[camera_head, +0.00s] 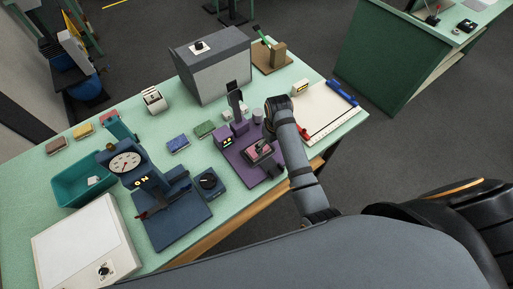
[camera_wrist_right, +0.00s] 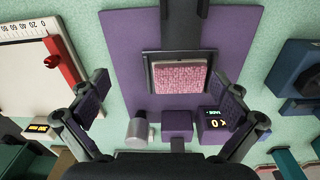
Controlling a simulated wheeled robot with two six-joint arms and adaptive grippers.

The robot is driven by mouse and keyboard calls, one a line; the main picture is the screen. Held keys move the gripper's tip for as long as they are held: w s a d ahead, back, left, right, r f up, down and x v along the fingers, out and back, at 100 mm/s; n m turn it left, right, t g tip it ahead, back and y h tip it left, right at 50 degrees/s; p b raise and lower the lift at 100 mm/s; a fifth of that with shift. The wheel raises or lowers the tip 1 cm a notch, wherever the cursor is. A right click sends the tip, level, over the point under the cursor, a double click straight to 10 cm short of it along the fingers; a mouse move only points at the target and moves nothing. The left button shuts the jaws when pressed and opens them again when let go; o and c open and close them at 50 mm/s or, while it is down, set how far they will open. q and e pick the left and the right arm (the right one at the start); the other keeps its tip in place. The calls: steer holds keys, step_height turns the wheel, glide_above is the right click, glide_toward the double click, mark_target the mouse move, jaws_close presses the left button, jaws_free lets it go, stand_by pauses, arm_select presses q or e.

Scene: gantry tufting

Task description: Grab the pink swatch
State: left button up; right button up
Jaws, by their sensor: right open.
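The pink swatch (camera_wrist_right: 180,76) lies flat in a dark square frame on a purple stand (camera_wrist_right: 122,50) in the right wrist view. It also shows in the head view as a small pink patch (camera_head: 263,148) on the purple stand. My right gripper (camera_wrist_right: 165,90) is open, its two fingers spread wide to either side of the framed swatch, with nothing between them. In the head view my right arm reaches over the table and hides part of the stand. My left gripper is not in view.
A grey cylinder (camera_wrist_right: 140,128), a purple block (camera_wrist_right: 177,122) and a lit readout (camera_wrist_right: 220,120) stand close to the swatch. A white board (camera_head: 322,108) with red and blue bars lies to the right. A dial scale (camera_head: 125,162) and a large grey box (camera_head: 215,75) stand nearby.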

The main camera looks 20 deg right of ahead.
steer(key=w+a+r+n, duration=0.1)
steer(key=w+a+r, duration=0.2)
steer(key=a+r, duration=0.1)
steer(key=shift+g, duration=0.3)
steer(key=f, duration=0.2)
steer(key=d+f, duration=0.1)
steer(key=f, duration=0.1)
steer(key=shift+s+f, duration=0.1)
steer(key=shift+s, duration=0.1)
steer(key=shift+a+f, duration=0.15)
steer(key=shift+f, duration=1.4)
steer(key=shift+a+f, duration=0.15)
steer(key=shift+f, duration=1.35)
steer(key=c, duration=0.8)
